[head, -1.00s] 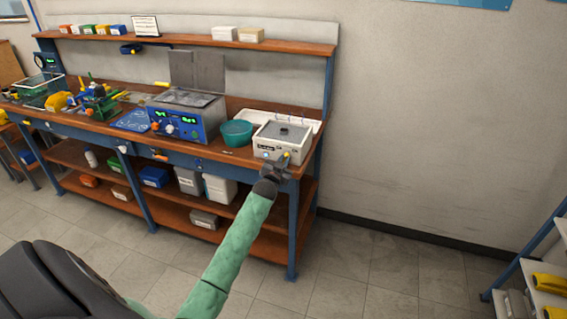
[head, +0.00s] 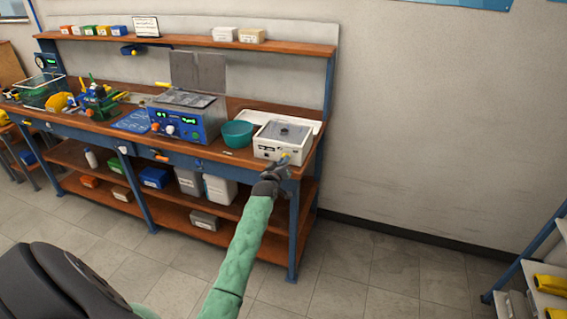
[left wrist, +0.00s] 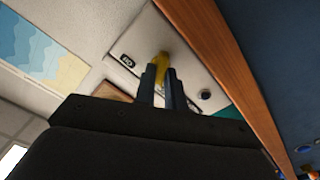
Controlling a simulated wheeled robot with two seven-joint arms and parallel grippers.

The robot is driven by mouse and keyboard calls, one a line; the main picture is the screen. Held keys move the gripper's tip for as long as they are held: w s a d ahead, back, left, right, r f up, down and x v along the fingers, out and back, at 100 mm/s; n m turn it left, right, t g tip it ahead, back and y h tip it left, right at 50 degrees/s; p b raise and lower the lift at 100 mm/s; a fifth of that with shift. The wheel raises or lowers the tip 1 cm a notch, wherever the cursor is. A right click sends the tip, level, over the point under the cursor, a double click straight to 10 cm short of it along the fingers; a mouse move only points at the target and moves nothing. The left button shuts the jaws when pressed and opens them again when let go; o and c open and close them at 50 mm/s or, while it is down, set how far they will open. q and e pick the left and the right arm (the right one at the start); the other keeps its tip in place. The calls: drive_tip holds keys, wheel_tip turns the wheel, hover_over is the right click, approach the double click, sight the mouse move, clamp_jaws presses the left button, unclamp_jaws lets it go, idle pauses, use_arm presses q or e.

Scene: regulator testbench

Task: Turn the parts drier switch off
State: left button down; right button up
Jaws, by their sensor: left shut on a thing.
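The parts drier appears to be the white box (head: 270,150) at the right end of the bench. A yellow switch knob (head: 285,156) is on its front face; it also shows in the left wrist view (left wrist: 162,59), beside a small dark label and a round dark-blue button (left wrist: 205,95). My left gripper (head: 279,164) reaches the front of the box from below. In the left wrist view its two dark fingers (left wrist: 160,76) are closed around the yellow knob. The fingers partly hide the knob, so its exact setting cannot be told. My right gripper is not in view.
A teal bowl (head: 237,134) and a blue instrument (head: 187,122) with green displays stand left of the box. The wooden bench edge (left wrist: 225,50) runs close to the gripper. A shelf rack (head: 535,275) stands at far right. Floor between is clear.

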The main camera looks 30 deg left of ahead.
use_arm(q)
drive_tip(key=shift+n, duration=0.6)
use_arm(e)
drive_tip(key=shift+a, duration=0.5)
